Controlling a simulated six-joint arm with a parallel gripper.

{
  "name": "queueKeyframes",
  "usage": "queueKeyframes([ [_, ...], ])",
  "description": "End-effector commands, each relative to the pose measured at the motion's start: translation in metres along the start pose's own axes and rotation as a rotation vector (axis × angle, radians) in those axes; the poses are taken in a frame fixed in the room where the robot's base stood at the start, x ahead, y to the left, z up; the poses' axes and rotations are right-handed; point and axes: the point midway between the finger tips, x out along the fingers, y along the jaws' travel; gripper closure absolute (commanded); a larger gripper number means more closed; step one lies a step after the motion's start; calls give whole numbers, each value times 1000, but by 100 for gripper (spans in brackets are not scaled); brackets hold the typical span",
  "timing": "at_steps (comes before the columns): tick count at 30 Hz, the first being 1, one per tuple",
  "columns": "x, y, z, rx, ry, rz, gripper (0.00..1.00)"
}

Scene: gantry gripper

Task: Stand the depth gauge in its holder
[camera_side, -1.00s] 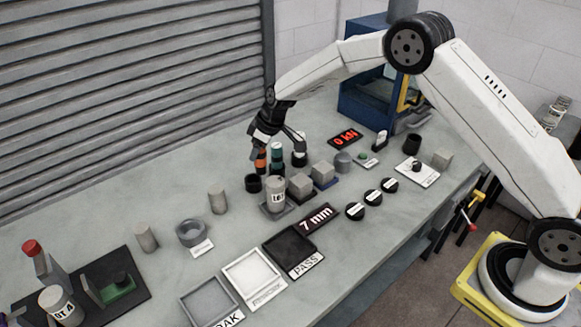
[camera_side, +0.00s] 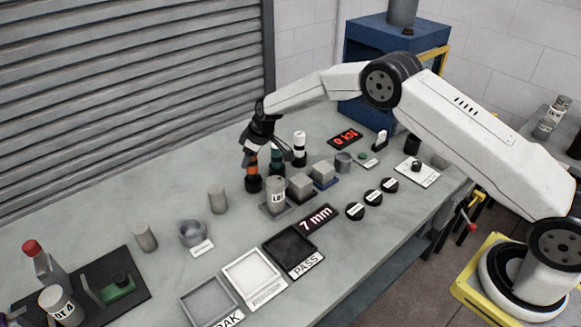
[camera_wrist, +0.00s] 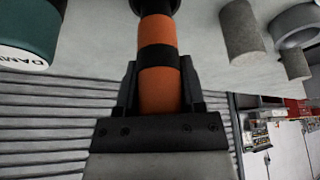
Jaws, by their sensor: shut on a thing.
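The depth gauge, an orange cylinder with black bands (camera_side: 251,165), is upright in the side view, left of the teal cylinder. My gripper (camera_side: 258,142) is shut on its upper part. In the wrist view the orange body (camera_wrist: 157,90) runs between my gripper's fingers (camera_wrist: 160,85). The holder, a small black cup (camera_side: 254,185), is directly under the gauge. The gauge's lower end meets the cup's mouth, also at the top edge of the wrist view (camera_wrist: 152,6). How deep it sits there I cannot tell.
A teal cylinder (camera_side: 277,159) and a white banded one (camera_side: 299,148) stand close on the right. A labelled grey cylinder (camera_side: 276,192) stands in front, with grey blocks (camera_side: 300,186) beside it. A grey cylinder (camera_side: 217,201) stands to the left.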

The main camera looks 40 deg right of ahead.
Motion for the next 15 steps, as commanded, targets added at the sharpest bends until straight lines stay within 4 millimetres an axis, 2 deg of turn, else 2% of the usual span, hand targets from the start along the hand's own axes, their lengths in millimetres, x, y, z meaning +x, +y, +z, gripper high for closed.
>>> queueKeyframes([
  [7,24,0,9,-1,1,0,100],
  [15,27,0,10,-2,4,1,100],
])
